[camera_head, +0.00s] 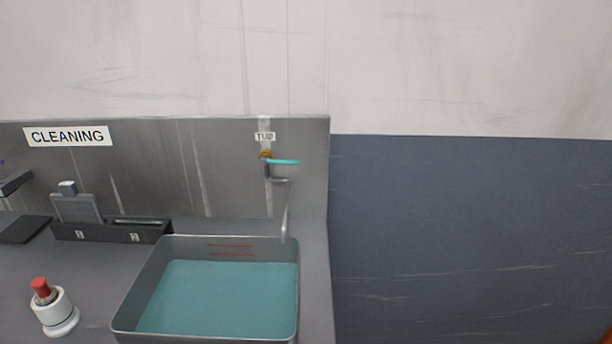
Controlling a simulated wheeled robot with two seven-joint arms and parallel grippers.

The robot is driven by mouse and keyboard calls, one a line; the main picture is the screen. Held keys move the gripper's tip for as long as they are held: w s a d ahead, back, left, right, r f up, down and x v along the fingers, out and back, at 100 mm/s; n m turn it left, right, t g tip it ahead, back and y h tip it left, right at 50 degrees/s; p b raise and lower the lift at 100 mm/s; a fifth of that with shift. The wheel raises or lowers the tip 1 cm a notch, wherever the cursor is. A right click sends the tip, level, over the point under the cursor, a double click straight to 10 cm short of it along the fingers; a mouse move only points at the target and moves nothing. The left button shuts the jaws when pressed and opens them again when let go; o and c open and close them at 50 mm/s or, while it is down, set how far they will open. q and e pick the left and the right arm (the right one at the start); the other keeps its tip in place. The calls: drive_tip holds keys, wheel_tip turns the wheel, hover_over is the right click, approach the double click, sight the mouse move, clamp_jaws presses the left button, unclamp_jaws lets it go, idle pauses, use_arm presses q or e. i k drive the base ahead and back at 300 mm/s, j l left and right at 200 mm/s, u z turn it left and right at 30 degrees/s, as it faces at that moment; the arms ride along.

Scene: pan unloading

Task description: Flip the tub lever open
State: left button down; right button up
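The tub lever (284,162) is a teal handle on the grey back panel, just below a small "TUB" label (265,136). It points to the right, roughly level, from a brass-coloured fitting (265,154). A thin grey spout (286,208) runs from below the lever and bends down over the tub. The tub (137,290) is a grey rectangular basin holding teal liquid (220,298). Red marks show on its inner back wall.
A white pot-like item with a red top (54,311) stands left of the tub. A dark rack (108,232) with numbered slots and a grey upright tool (76,206) sit behind it. A "CLEANING" sign (68,136) hangs above. The counter ends just right of the tub.

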sight(265, 161)
drive_tip(key=k+l, duration=0.1)
drive_tip(key=l, duration=0.6)
drive_tip(key=k+l, duration=0.1)
drive_tip(key=l, duration=0.55)
drive_tip(key=k+l+z, duration=0.1)
drive_tip(key=l, duration=0.6)
